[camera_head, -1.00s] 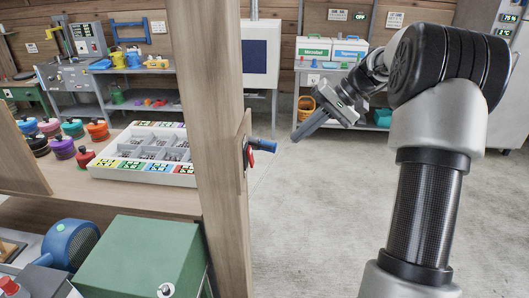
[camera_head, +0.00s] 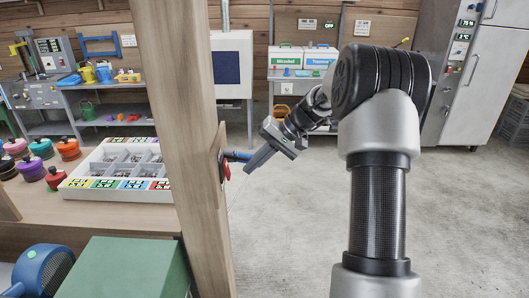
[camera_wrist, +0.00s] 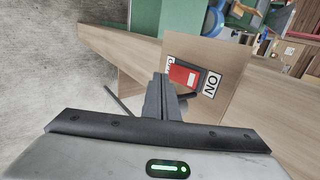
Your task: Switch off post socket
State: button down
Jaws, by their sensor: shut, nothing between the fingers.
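The post socket (camera_head: 222,166) is on the side of the wooden post (camera_head: 184,120). It has a red part, and a blue plug (camera_head: 238,155) sticks out beside it. In the wrist view, its red rocker (camera_wrist: 184,76) is in a dark frame on a pale plate, with an "ON" label (camera_wrist: 211,84) beside it. Another label is partly hidden by the rocker or frame. My gripper (camera_head: 249,168) is shut and empty, just right of the socket. In the wrist view, my gripper (camera_wrist: 160,78) points at the plate beside the rocker; I cannot tell whether it touches.
Left of the post, a bench holds a compartment tray (camera_head: 125,165) and several coloured round pots. A green box (camera_head: 125,268) stands below. Open concrete floor (camera_head: 285,225) lies right of the post. A back shelf carries two labelled boxes (camera_head: 286,57).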

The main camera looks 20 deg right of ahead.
aim_at(228, 170)
jog(key=shift+w+a+f+p, duration=0.1)
jog(key=shift+w+a+f, duration=0.1)
jog(key=shift+a, duration=0.45)
jog(key=shift+w+a+f+p, duration=0.15)
jog(key=shift+w+a, duration=0.1)
jog(key=shift+a, duration=0.4)
jog(key=shift+w+a+f+p, duration=0.1)
jog(key=shift+w+a, duration=0.1)
jog(key=shift+a, duration=0.45)
jog(key=shift+a+f+y+b, duration=0.2)
jog(key=shift+y+b, duration=0.3)
jog(key=shift+b, duration=0.5)
jog(key=shift+w+a+r+p, duration=0.1)
jog(key=shift+r+p, duration=0.3)
jog(key=shift+r, duration=0.6)
